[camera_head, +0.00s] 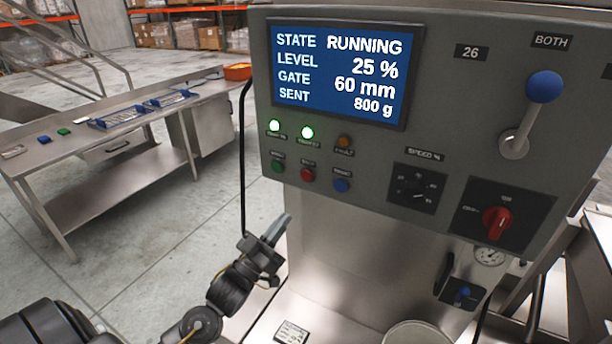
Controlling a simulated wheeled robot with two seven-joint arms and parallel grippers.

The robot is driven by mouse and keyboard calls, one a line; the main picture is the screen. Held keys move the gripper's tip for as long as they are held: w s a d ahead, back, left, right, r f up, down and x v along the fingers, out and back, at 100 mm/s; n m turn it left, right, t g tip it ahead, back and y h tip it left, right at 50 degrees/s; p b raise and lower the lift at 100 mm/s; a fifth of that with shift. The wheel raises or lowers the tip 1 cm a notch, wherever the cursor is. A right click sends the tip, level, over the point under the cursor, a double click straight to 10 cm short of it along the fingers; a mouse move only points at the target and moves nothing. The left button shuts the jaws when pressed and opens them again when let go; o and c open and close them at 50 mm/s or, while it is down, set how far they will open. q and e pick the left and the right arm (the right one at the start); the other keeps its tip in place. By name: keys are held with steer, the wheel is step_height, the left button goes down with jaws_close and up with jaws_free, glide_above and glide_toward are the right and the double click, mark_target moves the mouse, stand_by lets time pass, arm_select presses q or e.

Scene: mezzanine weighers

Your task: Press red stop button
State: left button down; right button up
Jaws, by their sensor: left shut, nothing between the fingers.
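The red stop button (308,174) is the middle one of a row on the grey control panel (380,150). A green button (277,166) sits to its left and a blue button (341,185) to its right. The screen (342,72) above reads STATE RUNNING, LEVEL 25 %, GATE 60 mm, SENT 800 g. My left gripper (284,220) is shut and empty. It shows below the button row, slightly left of the red button, pointing up and apart from the buttons. My right gripper is not in view.
Two green lamps (307,132) are lit above the buttons. A blue-knobbed lever (544,87), a speed dial (413,190) and a red rotary switch (496,222) are on the right of the panel. A black cable (242,160) hangs at its left edge. A steel bench (110,190) stands left.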

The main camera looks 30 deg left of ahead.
mark_target(307, 176)
arm_select(q)
steer(key=s+d+r+n+t+h, duration=0.1)
steer(key=s+r+t+h, duration=0.1)
steer(key=s+r, duration=0.2)
step_height(307, 176, up, 3)
steer(key=shift+d+r+h, duration=0.15)
steer(key=shift+d+h, duration=0.1)
steer(key=shift+h, duration=0.15)
steer(key=shift+w, duration=0.15)
steer(key=w+b, duration=0.1)
steer(key=w, duration=0.7)
steer(key=shift+w+b, duration=0.35)
steer(key=shift+b, duration=0.05)
steer(key=shift+w+a, duration=0.1)
steer(key=shift+w, duration=0.1)
stand_by(1.4)
steer(key=shift+w, duration=0.25)
